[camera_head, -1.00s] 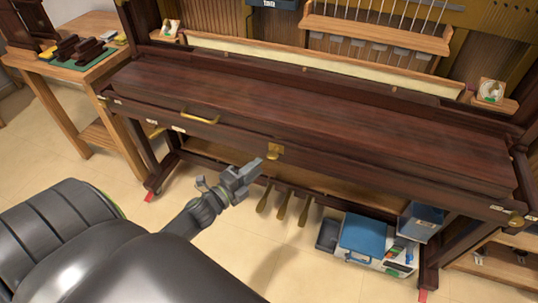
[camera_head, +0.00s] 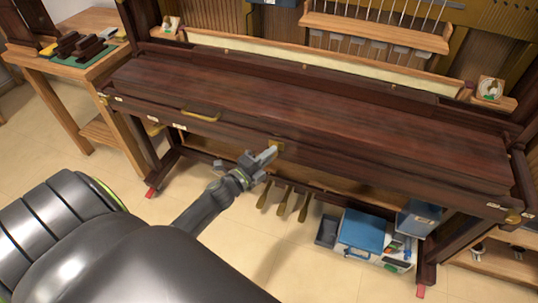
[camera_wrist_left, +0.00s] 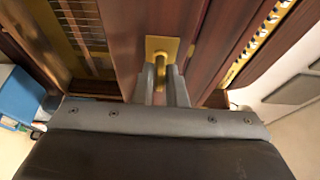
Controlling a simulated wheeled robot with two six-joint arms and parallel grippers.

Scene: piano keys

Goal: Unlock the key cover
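The key cover (camera_head: 340,118) is a long dark wooden lid, lying closed on the piano. A brass lock plate (camera_head: 279,144) sits on its front edge, and the plate also shows in the left wrist view (camera_wrist_left: 162,45). A brass key or knob (camera_wrist_left: 161,74) sticks out from the plate. My left gripper (camera_head: 271,153) is at the lock. In the left wrist view its two grey fingers (camera_wrist_left: 163,83) stand apart on either side of the brass piece. I cannot tell whether they press on it. My right gripper is out of view.
A brass handle (camera_head: 200,115) is on the cover's front at left. Brass pedals (camera_head: 283,200) stand below. A blue box (camera_head: 361,232) and other items sit under the piano at right. A side table (camera_head: 85,72) is at left. The floor in front is clear.

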